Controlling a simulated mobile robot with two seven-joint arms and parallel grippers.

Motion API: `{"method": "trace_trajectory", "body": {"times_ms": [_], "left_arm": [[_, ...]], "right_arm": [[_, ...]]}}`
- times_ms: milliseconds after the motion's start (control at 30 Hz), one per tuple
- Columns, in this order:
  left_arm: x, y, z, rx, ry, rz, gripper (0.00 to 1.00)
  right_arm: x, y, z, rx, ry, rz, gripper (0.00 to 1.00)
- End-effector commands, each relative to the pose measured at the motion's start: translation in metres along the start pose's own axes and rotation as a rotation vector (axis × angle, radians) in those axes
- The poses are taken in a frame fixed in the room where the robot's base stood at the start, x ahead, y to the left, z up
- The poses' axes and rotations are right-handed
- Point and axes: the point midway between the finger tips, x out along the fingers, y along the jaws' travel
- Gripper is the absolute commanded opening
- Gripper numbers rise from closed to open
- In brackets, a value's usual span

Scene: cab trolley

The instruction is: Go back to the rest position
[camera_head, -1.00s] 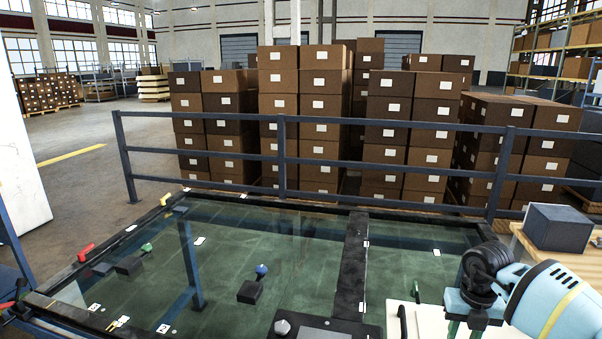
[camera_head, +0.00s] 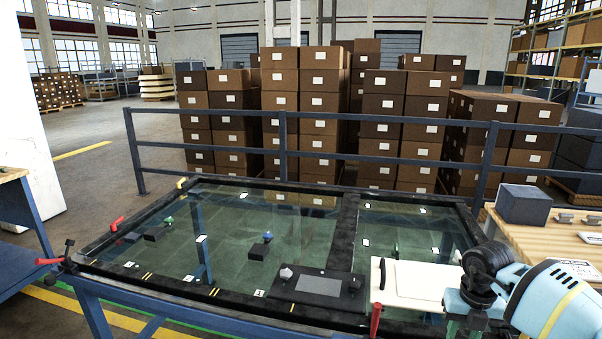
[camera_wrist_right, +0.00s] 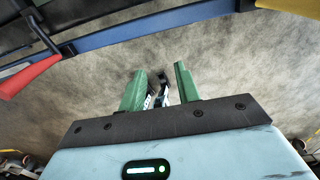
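My right arm shows at the lower right of the head view, with its gripper (camera_head: 470,322) pointing down and cut off by the bottom edge. In the right wrist view the green fingers of the right gripper (camera_wrist_right: 160,78) stand apart, with floor visible between their tips. I see nothing held there. My left gripper is not in view. The glass-topped trolley (camera_head: 347,235) with its black frame lies ahead, left of my right arm.
A white panel (camera_head: 415,285) and a dark plate lie on the trolley; red handles (camera_head: 376,318) stick out from its edge. A wooden bench (camera_head: 560,240) with a dark box (camera_head: 523,204) stands right. A blue railing (camera_head: 283,155) and stacked cartons stand behind. A bench edge (camera_head: 18,215) is left.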

Motion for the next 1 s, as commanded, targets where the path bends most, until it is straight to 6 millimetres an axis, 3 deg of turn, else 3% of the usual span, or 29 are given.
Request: {"method": "trace_trajectory", "body": {"times_ms": [33,300,467,600,800,1000], "left_arm": [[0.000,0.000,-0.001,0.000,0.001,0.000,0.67],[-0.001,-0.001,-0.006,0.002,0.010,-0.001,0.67],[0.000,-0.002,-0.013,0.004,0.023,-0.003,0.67],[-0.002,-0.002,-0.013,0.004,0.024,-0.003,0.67],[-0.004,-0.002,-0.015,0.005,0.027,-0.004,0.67],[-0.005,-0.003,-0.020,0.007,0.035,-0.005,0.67]], "right_arm": [[0.014,0.019,-0.011,-0.029,0.023,0.058,0.33],[0.059,0.107,-0.070,-0.117,0.116,0.406,0.33],[0.074,0.171,-0.122,-0.114,0.189,0.702,0.33],[0.071,0.222,-0.169,-0.029,0.251,1.008,0.33],[0.051,0.259,-0.209,0.244,0.306,1.387,0.33],[0.045,0.252,-0.222,0.665,0.321,1.641,0.33]]}}
